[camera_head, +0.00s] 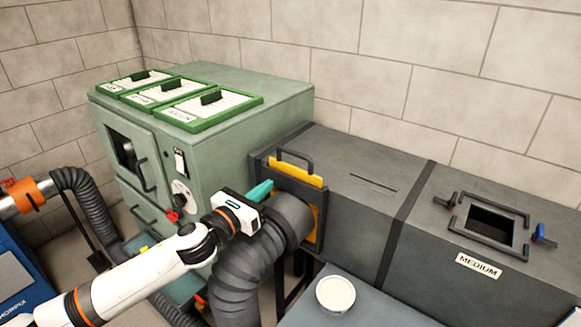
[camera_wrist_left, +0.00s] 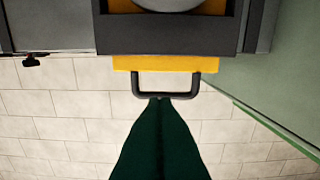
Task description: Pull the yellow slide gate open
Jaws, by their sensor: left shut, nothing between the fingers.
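The yellow slide gate (camera_head: 297,172) stands in a dark frame on the end of the grey duct, with a strip of yellow showing above the frame. Its dark loop handle (camera_head: 296,152) rises from the top edge. In the left wrist view the gate (camera_wrist_left: 165,64) shows as a yellow strip with the handle (camera_wrist_left: 165,95) beside it. My left gripper (camera_head: 262,190) has teal fingers and is just left of the gate. In its wrist view the closed fingertips (camera_wrist_left: 160,101) overlap the handle's bar; whether they touch it is unclear. My right gripper is out of view.
A black flexible hose (camera_head: 245,270) bends up to the gate frame, close under my left gripper. A green cabinet (camera_head: 240,120) stands behind. The duct (camera_head: 350,160) runs right to an open hatch (camera_head: 490,222). A white round lid (camera_head: 335,293) lies on a grey surface in front.

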